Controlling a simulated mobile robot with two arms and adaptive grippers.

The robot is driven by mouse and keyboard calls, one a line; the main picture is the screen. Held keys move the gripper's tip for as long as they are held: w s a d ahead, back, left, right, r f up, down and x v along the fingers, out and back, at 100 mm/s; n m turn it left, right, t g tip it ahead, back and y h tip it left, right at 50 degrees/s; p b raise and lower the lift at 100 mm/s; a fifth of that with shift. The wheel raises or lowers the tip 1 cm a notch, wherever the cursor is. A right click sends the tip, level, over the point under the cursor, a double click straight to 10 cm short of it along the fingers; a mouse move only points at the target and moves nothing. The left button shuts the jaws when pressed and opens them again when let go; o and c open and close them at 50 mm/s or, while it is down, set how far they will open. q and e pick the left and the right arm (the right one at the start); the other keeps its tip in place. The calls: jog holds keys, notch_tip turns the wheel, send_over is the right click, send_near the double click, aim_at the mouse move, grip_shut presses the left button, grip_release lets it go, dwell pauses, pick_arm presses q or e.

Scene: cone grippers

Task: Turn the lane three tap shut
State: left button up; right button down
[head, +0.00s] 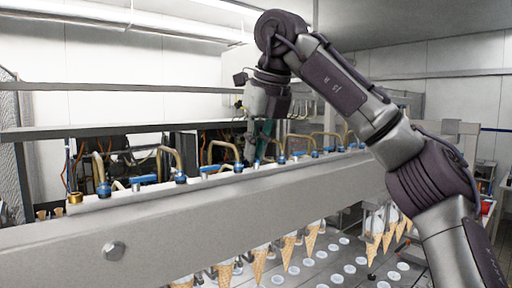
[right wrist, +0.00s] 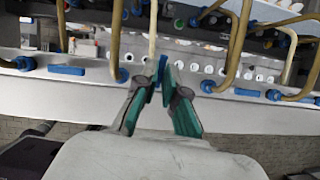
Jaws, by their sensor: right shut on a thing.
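A row of taps with blue handles and bent brass pipes runs along the top of a long grey beam (head: 200,205). My right gripper (head: 261,140) reaches down from above onto this row, near its middle. In the right wrist view, its green-padded fingers (right wrist: 163,82) are closed on a narrow blue tap handle (right wrist: 154,98), which is largely hidden between them. This handle appears turned across the beam, while the neighbouring handles (right wrist: 66,70) and (right wrist: 247,92) lie along it. I cannot read any lane number. My left gripper is not in view.
Brass pipes (right wrist: 232,45) stand close on both sides of the right gripper. Ice cream cones (head: 290,248) hang in a row below the beam, above a surface with several white discs (head: 307,262). A horizontal rail (head: 110,130) runs behind the taps.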

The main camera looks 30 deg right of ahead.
jog(key=shift+n+y, duration=0.3)
jog(key=shift+n, duration=0.6)
jog(key=c, duration=1.3)
grip_release()
jog(key=shift+o, duration=0.2)
jog(key=shift+r, duration=0.1)
jog(key=v, duration=1.1)
jog(key=shift+r, duration=0.4)
